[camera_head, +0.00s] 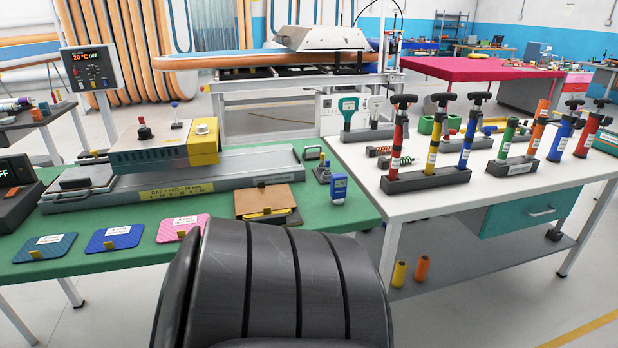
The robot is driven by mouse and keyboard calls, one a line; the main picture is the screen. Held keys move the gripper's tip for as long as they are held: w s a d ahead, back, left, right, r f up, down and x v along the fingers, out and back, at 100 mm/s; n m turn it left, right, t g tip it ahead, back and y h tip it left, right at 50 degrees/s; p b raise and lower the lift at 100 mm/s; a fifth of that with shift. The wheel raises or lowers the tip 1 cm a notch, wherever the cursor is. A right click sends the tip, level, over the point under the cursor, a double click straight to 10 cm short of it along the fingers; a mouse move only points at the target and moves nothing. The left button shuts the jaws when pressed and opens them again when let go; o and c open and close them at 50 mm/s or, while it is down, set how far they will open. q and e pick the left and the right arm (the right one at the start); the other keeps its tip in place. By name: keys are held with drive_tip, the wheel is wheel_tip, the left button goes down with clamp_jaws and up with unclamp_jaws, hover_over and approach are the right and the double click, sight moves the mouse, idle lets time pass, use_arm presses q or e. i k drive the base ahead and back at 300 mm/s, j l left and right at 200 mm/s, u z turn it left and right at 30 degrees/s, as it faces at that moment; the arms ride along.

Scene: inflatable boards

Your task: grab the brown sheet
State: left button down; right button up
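A brown sheet (264,201) lies on the green table, near its right front corner. It rests on a dark pad, with a yellow piece showing at its front edge. Neither of my grippers is in view. A large black ribbed part of my own body fills the bottom middle of the picture, just in front of the brown sheet, and hides part of the green table's front edge.
Left of the sheet lie a pink pad (183,228), a blue pad (115,237) and a grey-blue pad (45,248). Behind is a grey rail (240,173) with a yellow machine (203,141). A blue device (339,188) stands to the right. The white table (480,200) holds several pumps.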

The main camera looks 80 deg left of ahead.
sight(250, 200)
drive_tip(key=u, duration=2.95)
drive_tip(key=i+z, duration=0.1)
drive_tip(key=i, duration=0.4)
